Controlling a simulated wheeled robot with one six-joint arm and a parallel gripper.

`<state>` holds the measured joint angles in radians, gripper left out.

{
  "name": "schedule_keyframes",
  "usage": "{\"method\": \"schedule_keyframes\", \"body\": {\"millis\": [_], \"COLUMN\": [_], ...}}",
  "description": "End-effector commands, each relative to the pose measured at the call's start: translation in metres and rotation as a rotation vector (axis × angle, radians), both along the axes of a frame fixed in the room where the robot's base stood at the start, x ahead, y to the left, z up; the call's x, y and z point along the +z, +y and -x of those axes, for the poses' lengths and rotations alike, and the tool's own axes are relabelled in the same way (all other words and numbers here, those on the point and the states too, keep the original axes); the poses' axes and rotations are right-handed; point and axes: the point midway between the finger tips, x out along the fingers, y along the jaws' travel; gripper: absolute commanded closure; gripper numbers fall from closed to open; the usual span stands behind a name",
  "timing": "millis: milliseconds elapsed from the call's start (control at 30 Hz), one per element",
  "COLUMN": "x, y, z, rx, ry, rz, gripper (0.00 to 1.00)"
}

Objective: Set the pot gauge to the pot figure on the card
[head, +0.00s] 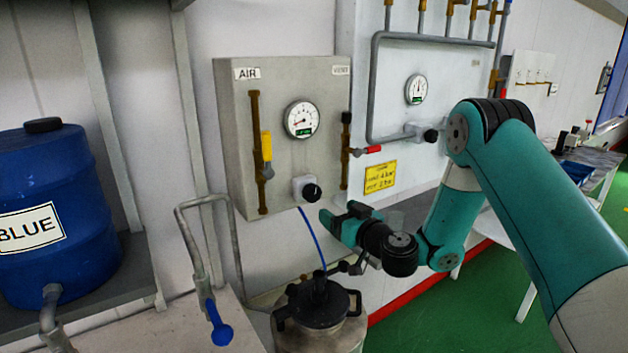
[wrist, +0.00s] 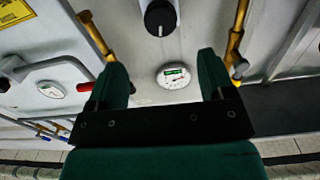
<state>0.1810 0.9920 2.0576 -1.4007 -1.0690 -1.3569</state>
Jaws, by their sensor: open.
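A round white gauge (head: 301,119) with a green label sits on the grey box marked AIR and VENT (head: 232,150); its needle reading is too small to make out. The gauge also shows between my fingers in the wrist view (wrist: 173,77). A black knob (head: 311,192) on a pale mount is below it, also in the wrist view (wrist: 160,18). The yellow card (head: 380,177) hangs right of the box; it has a line figure and a pot figure, too small to read surely. My gripper (head: 340,216) is open and empty, right of and below the knob, apart from it.
A lidded metal pot (head: 320,312) stands below, with a blue hose (head: 313,237) rising towards the box. Yellow (head: 266,146) and red (head: 367,150) valve handles flank the gauge. A second gauge (head: 416,89) and knob (head: 430,135) are at right. A blue drum (head: 55,190) is left.

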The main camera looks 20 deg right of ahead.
Motion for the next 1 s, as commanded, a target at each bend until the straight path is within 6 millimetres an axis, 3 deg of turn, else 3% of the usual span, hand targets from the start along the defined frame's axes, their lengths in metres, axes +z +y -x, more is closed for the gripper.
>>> {"method": "schedule_keyframes", "body": {"millis": [33,367,700,1000], "x": [0.008,0.007,0.006,0.001], "y": [0.001,0.010,0.027,0.035], "z": [-0.004,-0.025,-0.079,-0.104], "rx": [0.001,0.003,0.003,0.002], "ry": [0.001,0.001,-0.004,-0.001], "rz": [-0.001,-0.001,0.003,0.000], "gripper": [0.24,0.24,0.24,0.24]}}
